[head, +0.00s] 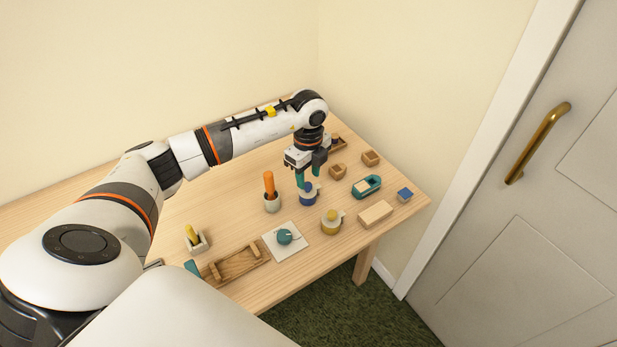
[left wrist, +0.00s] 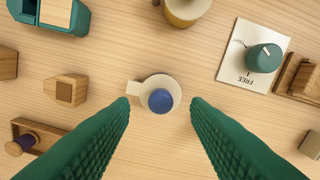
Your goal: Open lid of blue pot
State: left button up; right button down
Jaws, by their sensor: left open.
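The blue pot (head: 310,199) stands upright on the wooden table, partly hidden by my gripper in the head view. In the left wrist view its pale lid (left wrist: 173,87) with a round blue knob (left wrist: 161,101) shows from above, and a pale spout or handle sticks out to the left. The lid looks to be on the pot. My left gripper (head: 307,177) points down over the pot. Its green fingers are open, one on each side of the lid and knob (left wrist: 160,102), with a gap on both sides. My right gripper is not in view.
A yellow pot (head: 331,226) stands close in front. A dial on a white plate (head: 285,251) and an orange-handled thing in a cup (head: 271,202) are to the left. A teal box (head: 366,187), wooden blocks (head: 375,213) and a blue-topped block (head: 404,195) lie right, towards the table's edge.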

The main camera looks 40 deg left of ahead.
aim_at(308, 188)
pick_arm(q)
jog(key=shift+f, duration=1.25)
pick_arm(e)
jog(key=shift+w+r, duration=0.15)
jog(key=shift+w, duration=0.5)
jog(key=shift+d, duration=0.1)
pick_arm(q)
grip_shut()
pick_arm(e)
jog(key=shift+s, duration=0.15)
